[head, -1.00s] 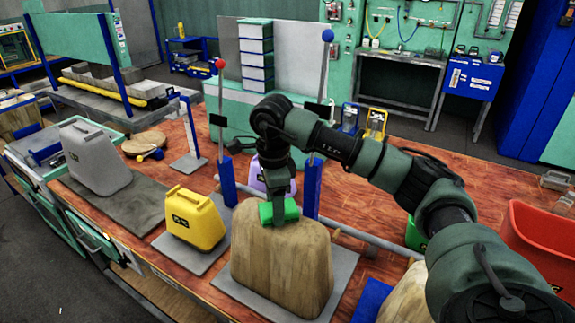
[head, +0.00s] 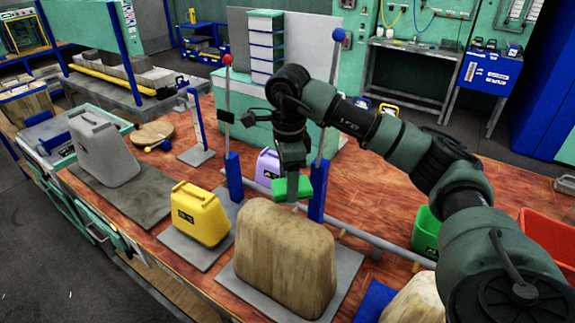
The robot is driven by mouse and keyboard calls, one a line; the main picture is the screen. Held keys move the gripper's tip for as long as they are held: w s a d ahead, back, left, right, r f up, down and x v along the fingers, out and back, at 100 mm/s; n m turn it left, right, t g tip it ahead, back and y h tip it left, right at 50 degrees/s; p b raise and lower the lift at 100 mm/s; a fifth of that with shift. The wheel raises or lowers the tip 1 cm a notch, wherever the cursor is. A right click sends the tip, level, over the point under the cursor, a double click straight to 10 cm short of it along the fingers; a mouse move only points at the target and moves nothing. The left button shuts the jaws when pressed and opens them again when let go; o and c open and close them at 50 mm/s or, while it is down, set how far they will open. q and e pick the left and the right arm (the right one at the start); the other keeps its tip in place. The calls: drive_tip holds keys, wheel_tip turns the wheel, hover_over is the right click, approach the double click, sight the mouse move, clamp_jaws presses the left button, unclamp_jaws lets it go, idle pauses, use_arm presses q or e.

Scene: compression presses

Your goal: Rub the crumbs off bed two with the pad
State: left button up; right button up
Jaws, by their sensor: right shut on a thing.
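My right gripper (head: 292,186) is shut on a green pad (head: 312,190). It holds the pad just above or behind the far top edge of a big tan, wood-grained block (head: 285,255); I cannot tell whether they touch. The block stands on a grey plate (head: 232,284). A yellow can (head: 200,214) stands on another grey plate (head: 184,251), and a grey can (head: 103,148) on a darker plate (head: 140,207). I cannot tell which surface is bed two, and I make out no crumbs. My left gripper is not in view.
A red-knobbed lever (head: 228,62) and a blue-knobbed lever (head: 338,36) rise from blue posts close to the pad. A purple can (head: 266,165) stands behind. Open wooden tabletop lies between.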

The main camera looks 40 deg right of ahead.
drive_tip(key=shift+w+d+r+p, duration=0.15)
drive_tip(key=shift+r+p, duration=0.1)
drive_tip(key=shift+r, duration=0.2)
drive_tip(key=shift+s+d+r+p, duration=0.1)
drive_tip(key=shift+r+p, duration=0.1)
drive_tip(key=shift+r, duration=0.5)
drive_tip(key=shift+a+r, duration=0.1)
drive_tip(key=shift+r, duration=0.15)
drive_tip(key=shift+f, duration=0.1)
